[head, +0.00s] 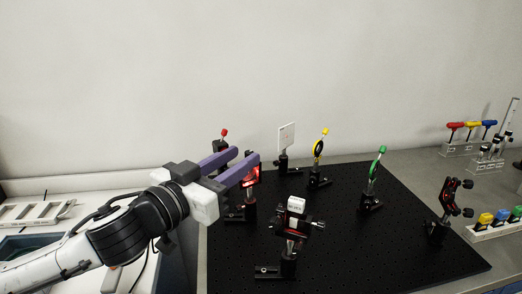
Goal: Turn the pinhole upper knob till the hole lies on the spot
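My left gripper (249,156) reaches in from the left over the black breadboard (400,240). Its two purple fingers are apart, with no object visible between them. Just below the nearer fingertip stands a dark mount with a red-lit face (251,177), partly covered by that finger. A red-tipped mount (222,141) stands behind the fingers, its lower part hidden. I cannot tell for sure which mount is the pinhole; its hole and the spot are too small to make out. My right gripper is not in view.
A white card (286,136), a yellow-topped mount (318,150) and a green-topped mount (373,175) stand behind and right. A mount with a white block (296,205) stands in front, another black mount (445,205) at right. Colored drivers stand in a rack (457,149) at far right.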

